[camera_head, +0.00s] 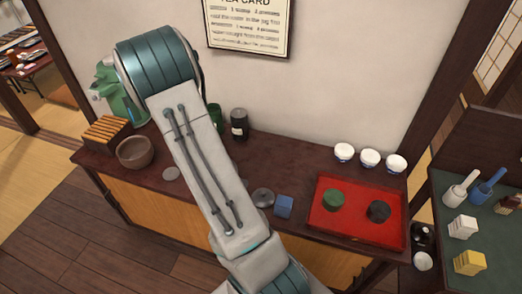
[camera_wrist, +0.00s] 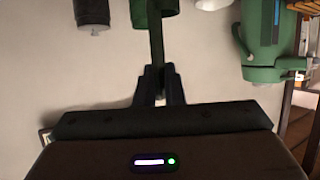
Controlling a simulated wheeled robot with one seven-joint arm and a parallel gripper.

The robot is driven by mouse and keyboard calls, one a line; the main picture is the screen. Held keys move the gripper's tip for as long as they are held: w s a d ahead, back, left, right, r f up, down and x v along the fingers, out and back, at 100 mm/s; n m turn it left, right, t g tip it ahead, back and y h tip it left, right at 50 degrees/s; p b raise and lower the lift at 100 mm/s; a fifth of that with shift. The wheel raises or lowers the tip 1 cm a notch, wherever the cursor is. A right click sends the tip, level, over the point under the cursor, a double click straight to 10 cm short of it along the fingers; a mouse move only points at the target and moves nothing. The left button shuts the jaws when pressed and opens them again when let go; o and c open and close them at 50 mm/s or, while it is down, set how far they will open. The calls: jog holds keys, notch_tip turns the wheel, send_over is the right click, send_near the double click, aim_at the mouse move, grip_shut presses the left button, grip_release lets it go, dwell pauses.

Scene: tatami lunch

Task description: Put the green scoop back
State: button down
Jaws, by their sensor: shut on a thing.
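In the wrist view, which shows the scene upside down, my gripper (camera_wrist: 159,84) is shut on the handle of the green scoop (camera_wrist: 157,48). The handle runs from the fingertips to the picture's top edge. Green shapes (camera_wrist: 138,12) lie around its far end; I cannot tell whether they are the scoop's bowl or a container. In the head view my arm hides the gripper. A green container (camera_head: 214,117) shows partly past the arm, beside a dark canister (camera_head: 239,126).
The brown counter (camera_head: 310,160) holds a green dispenser (camera_head: 118,97), a wooden bowl (camera_head: 135,152), a slatted box (camera_head: 103,133), a blue cube (camera_head: 284,206) and white bowls (camera_head: 370,158). A red tray (camera_head: 355,228) carries two round items. A wall stands close behind.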

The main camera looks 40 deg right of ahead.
jog(key=s+d+f+m+g+h+b, duration=0.1)
jog(key=s+d+m+g+h+b, duration=0.25)
jog(key=s+d+m+g, duration=0.55)
jog(key=s+d+f+m+g+h+b, duration=0.2)
jog(key=s+d+m+g+b, duration=0.3)
jog(key=d, duration=0.8)
jog(key=shift+w+d+f+n+t+p, duration=0.35)
jog(key=shift+w+f+p, duration=0.1)
jog(key=shift+w+f, duration=1.25)
jog(key=shift+w+d+f+n+t+p, duration=0.3)
jog(key=shift+w+f+n+p, duration=0.1)
jog(key=shift+w+f, duration=1.3)
jog(key=shift+w+d+f+n+t+p, duration=0.25)
jog(key=shift+w+d+f+n+p, duration=0.15)
jog(key=shift+w+f, duration=1.3)
jog(key=shift+s+f, duration=0.15)
jog(key=shift+f, duration=0.15)
jog(key=c, duration=1.5)
grip_release()
jog(key=shift+c, duration=0.2)
